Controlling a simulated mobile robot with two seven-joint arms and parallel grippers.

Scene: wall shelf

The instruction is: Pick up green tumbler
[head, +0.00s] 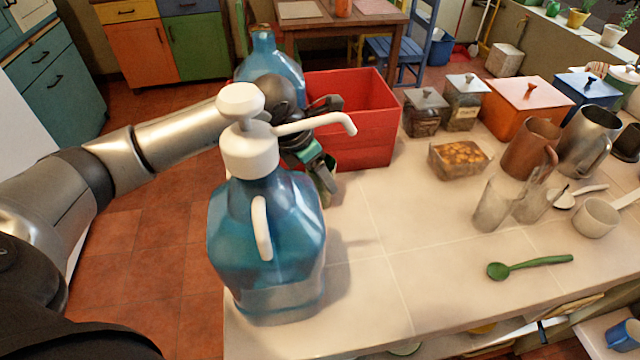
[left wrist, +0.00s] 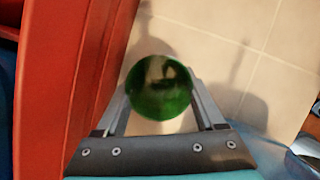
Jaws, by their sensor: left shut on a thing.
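The green tumbler (left wrist: 160,98) shows in the left wrist view as a round green opening seen from above, between the two fingers of my left gripper (left wrist: 161,88). The fingers are shut on its sides. In the head view my left gripper (head: 322,172) is beyond the large blue pump bottle, at the near left corner of the red box. The pump bottle hides part of it there, and the tumbler is hard to make out. My right gripper is not in view.
The blue pump bottle (head: 266,245) stands close in front of my left gripper. The red box (head: 365,120) is right beside it. A glass dish (head: 460,160), clear glasses (head: 492,205), metal pitchers (head: 590,140) and a green spoon (head: 530,265) are further right. The counter's middle is clear.

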